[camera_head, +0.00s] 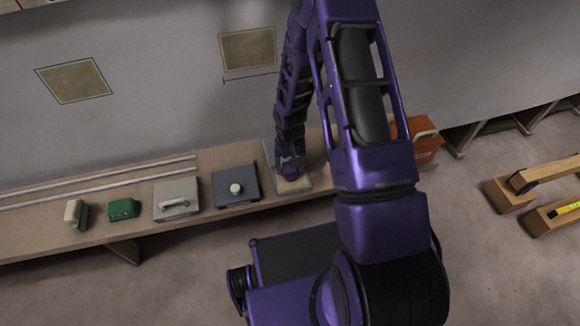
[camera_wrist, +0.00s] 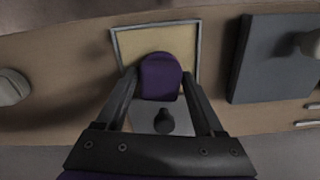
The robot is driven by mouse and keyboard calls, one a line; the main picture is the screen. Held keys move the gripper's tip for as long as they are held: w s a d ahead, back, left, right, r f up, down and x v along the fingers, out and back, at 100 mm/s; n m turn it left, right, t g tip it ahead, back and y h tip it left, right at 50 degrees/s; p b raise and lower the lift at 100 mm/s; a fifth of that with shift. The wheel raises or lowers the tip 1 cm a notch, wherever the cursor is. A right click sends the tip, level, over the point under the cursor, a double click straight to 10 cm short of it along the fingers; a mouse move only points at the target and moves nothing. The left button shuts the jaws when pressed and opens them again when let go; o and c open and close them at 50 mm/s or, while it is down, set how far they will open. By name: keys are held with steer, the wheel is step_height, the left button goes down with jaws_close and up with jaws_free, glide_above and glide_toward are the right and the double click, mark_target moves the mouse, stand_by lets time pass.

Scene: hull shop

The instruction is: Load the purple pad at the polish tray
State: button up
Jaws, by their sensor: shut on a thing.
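The purple pad (camera_wrist: 160,78) shows in the wrist view between the two fingers of my gripper (camera_wrist: 160,74), which is shut on it. The pad is over the polish tray (camera_wrist: 199,48), a shallow tray with a grey rim and a cream inside. I cannot tell whether the pad touches the tray. A black knob (camera_wrist: 165,120) on a grey surface shows between the fingers, nearer the wrist. In the head view my gripper (camera_head: 290,174) is down at the tray (camera_head: 305,184) on the bench, and my wrist hides the pad.
A dark slab with a pale knob (camera_head: 225,192) lies just left of the tray. Farther left on the bench (camera_head: 40,243) are a grey box with a handle (camera_head: 177,203), a green block (camera_head: 123,209) and a pale block (camera_head: 73,213). An orange box (camera_head: 424,150) stands to the right.

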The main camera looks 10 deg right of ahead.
steer(key=shift+r+p, duration=2.2)
steer(key=shift+r, duration=1.3)
